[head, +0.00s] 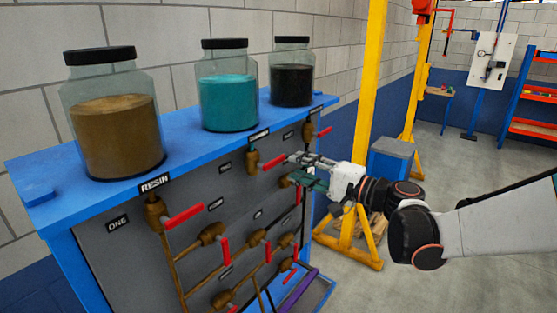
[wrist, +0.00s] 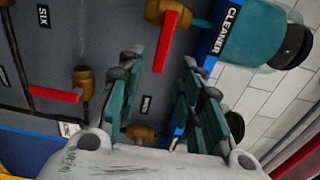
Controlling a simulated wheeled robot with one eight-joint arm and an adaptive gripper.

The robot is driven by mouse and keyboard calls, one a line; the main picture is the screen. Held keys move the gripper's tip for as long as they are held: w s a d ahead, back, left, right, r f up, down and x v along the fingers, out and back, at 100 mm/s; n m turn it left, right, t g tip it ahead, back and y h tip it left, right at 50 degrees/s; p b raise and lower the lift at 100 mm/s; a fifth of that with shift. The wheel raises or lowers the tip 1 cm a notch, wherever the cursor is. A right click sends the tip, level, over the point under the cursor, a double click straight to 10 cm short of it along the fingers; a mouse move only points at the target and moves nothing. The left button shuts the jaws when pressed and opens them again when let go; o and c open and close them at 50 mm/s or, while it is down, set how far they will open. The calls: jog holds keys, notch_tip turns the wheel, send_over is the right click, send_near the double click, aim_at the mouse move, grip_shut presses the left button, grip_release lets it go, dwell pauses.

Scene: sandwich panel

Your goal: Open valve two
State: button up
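The brown valve with a red handle (head: 273,162) sits on the grey panel below the teal jar; its handle points right. In the wrist view this red handle (wrist: 165,42) reaches toward the gap between my fingertips. My gripper (head: 292,168) is at the handle's free end in the head view. In the wrist view my gripper (wrist: 160,68) has its green fingers spread, with nothing clamped. The plate beside this valve is too small to read, so I cannot tell which valve is number two. The plate "ONE" (head: 117,223) is beside the resin valve (head: 155,212).
A resin jar (head: 115,135), teal jar (head: 228,103) and black jar (head: 291,85) stand on the blue top (head: 195,145). Several other red-handled valves and pipes cover the panel. Yellow posts (head: 369,80) and a blue-grey box (head: 391,158) stand right of it. Floor is open at right.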

aim_at(280, 161)
jog(key=x, duration=0.7)
jog(key=shift+w+a, duration=0.15)
jog(key=shift+a, duration=0.05)
grip_shut()
